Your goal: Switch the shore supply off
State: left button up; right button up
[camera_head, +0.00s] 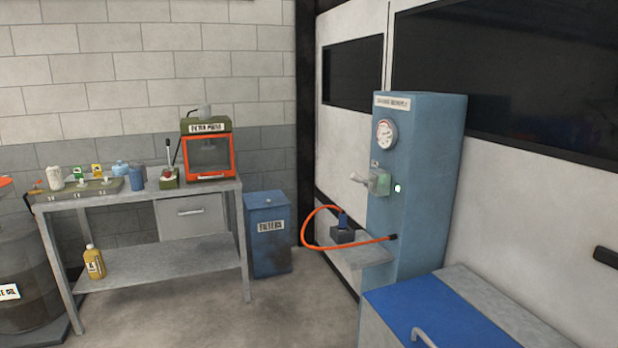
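The shore supply is a tall blue cabinet (425,190) standing at the right against a white panelled wall. A white label plate (392,102) with small dark lettering is at its top, and a round gauge (386,134) sits below it. The lever's marked position is too small to read. Neither of my grippers shows in the head view.
An orange hose (318,246) loops from the cabinet to a dark fitting on a small grey shelf (360,255). A blue-topped chest (430,315) stands in front of the cabinet. A metal workbench (140,195) and blue filters bin (268,235) stand left. The middle floor is clear.

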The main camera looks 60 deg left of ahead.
aim_at(354, 176)
jog(key=u, duration=1.5)
